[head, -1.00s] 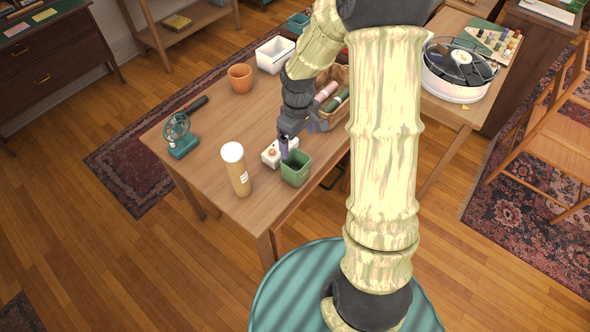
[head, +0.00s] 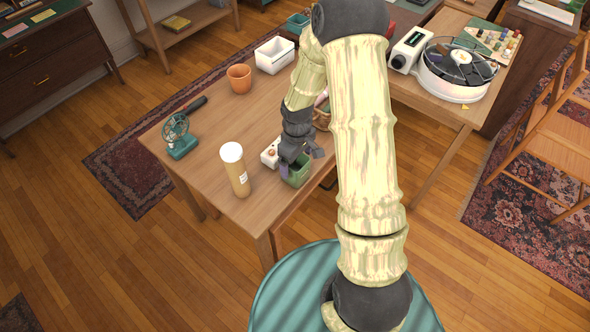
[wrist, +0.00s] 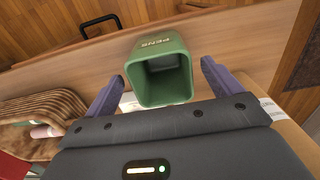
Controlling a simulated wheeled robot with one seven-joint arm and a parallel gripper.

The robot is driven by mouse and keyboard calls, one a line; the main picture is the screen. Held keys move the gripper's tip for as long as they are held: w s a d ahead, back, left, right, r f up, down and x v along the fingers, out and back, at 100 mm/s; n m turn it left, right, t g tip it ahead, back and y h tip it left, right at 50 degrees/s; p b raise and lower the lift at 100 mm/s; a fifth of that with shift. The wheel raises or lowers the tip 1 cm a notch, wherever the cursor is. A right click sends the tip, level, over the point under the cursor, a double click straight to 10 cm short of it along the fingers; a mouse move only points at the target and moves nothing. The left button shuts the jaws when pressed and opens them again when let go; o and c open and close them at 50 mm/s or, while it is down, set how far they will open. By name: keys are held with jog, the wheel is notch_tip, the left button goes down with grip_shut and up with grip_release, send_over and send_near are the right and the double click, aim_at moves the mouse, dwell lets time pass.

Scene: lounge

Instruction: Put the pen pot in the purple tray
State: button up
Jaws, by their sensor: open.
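The pen pot is a green square pot (head: 298,176) near the front edge of the wooden table. In the wrist view the pot (wrist: 163,72) carries the lettering "PENS" and shows its open, empty mouth. My gripper (head: 299,167) is open over the pot, partly covering it in the head view. In the wrist view the fingers of my gripper (wrist: 165,85) stand on either side of the pot, with gaps visible. I cannot make out a purple tray in any view.
A white-capped jar (head: 236,170) stands left of the pot, and a small white box (head: 270,155) is behind it. A green fan (head: 178,135), an orange pot (head: 240,78) and a white bin (head: 275,54) stand farther off. A turntable (head: 457,68) is on the right table.

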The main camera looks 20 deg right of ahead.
aim_at(295, 168)
jog(key=f, duration=0.5)
jog(key=shift+w+a, duration=0.25)
jog(key=c, duration=1.3)
notch_tip(295, 168, up, 10)
